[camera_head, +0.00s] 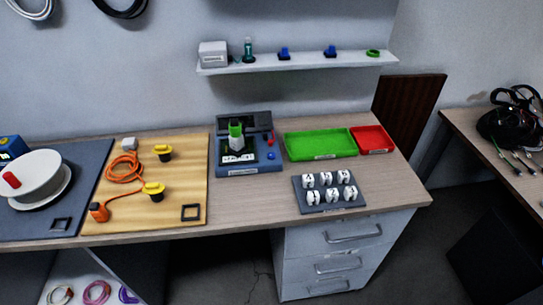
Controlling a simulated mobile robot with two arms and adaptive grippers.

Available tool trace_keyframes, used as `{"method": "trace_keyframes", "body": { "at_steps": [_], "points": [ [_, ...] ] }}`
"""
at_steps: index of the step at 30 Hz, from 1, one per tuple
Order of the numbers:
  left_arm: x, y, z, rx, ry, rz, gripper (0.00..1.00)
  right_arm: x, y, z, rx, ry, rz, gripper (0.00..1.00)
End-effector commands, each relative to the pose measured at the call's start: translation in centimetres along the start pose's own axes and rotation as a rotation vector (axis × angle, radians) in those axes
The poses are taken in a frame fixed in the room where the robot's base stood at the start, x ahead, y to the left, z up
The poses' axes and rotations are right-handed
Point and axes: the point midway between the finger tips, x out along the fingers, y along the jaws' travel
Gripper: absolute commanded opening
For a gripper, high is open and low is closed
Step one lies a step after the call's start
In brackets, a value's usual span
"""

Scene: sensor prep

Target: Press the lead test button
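A blue-grey test device (223,171) stands at the middle of the bench, with a dark back panel and a green part (236,131) upright at its centre. On its right side are a small red knob or button (270,141) and a blue round button (271,156). Its front label is too small to read, so I cannot tell which is the lead test button. Left of it, a wooden board (190,178) carries an orange coiled lead (124,168) with an orange plug end (98,212) and two yellow-and-black parts (153,190). Neither of my grippers is in view.
A green tray (320,144) and a red tray (373,139) lie right of the device. A dark plate with several white numbered pieces (325,188) is in front of them. A dark mat with a white reel (40,180) is at left. A shelf (300,62) hangs above.

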Motion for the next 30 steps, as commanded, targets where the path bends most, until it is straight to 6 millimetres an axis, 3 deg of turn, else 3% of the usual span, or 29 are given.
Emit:
{"method": "trace_keyframes", "body": {
  "at_steps": [6,14,30],
  "points": [
    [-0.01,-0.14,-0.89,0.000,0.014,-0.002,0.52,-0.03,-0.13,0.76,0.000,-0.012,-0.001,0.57],
    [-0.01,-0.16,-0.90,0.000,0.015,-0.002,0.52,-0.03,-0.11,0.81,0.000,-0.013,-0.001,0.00],
    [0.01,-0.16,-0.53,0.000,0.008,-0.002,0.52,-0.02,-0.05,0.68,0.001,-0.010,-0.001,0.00]
  ]
}}
